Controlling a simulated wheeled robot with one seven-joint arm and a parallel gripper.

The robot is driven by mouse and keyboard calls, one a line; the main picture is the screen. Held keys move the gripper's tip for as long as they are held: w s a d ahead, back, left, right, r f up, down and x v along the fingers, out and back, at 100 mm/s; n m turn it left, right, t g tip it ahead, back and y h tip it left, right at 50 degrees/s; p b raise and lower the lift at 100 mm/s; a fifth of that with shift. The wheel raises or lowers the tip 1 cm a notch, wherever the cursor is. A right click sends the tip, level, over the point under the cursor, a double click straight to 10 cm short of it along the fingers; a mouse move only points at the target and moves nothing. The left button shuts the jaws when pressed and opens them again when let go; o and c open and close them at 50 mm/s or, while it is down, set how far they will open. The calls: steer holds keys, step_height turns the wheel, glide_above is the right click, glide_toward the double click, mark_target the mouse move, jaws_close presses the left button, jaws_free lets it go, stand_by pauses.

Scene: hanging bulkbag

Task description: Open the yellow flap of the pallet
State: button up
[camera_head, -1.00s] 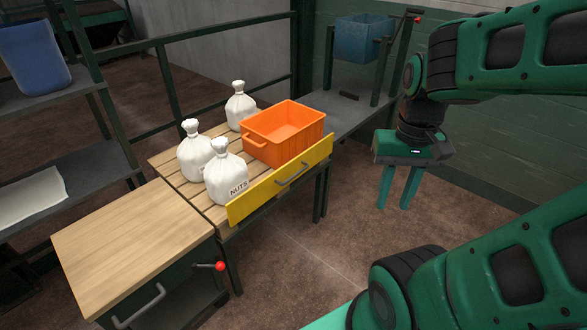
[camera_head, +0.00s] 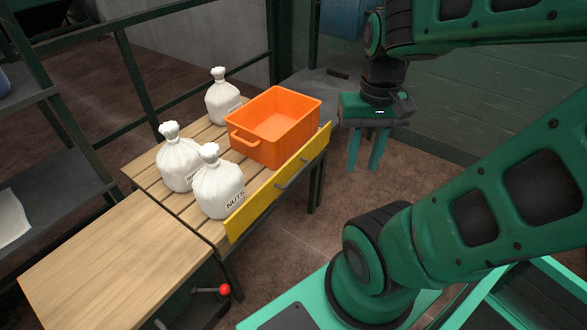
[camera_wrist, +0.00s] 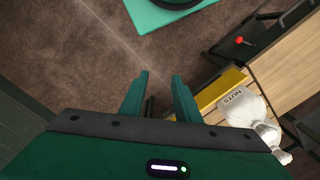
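The yellow flap (camera_head: 262,200) stands upright along the front edge of the slatted wooden pallet (camera_head: 150,177). A grey bar handle (camera_head: 292,172) is on its outer face. In the wrist view the yellow flap (camera_wrist: 222,90) is right of my fingers. My gripper (camera_head: 365,168) points down with its two fingers apart and nothing between them. It is to the right of the flap's far end, clear of it. In the wrist view my gripper (camera_wrist: 161,80) also shows parted fingers. The flap's handle is not clearly visible there.
An orange crate (camera_head: 243,150) and three white sacks, one marked NUTS (camera_head: 219,188), stand on the pallet. A wooden-topped cabinet (camera_head: 110,255) with a red-knobbed lever (camera_head: 224,290) is at the near left. Brown floor (camera_head: 300,232) is free in front of the flap.

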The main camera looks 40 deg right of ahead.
steer(key=m+t, duration=0.2)
steer(key=m, duration=0.6)
glide_above(297, 174)
steer(key=s, duration=0.2)
step_height(297, 174, down, 18)
steer(key=shift+y, duration=0.3)
steer(key=f, duration=0.3)
steer(key=w+f, duration=0.1)
steer(key=f, duration=0.5)
steer(key=shift+w+f, duration=0.3)
jaws_close()
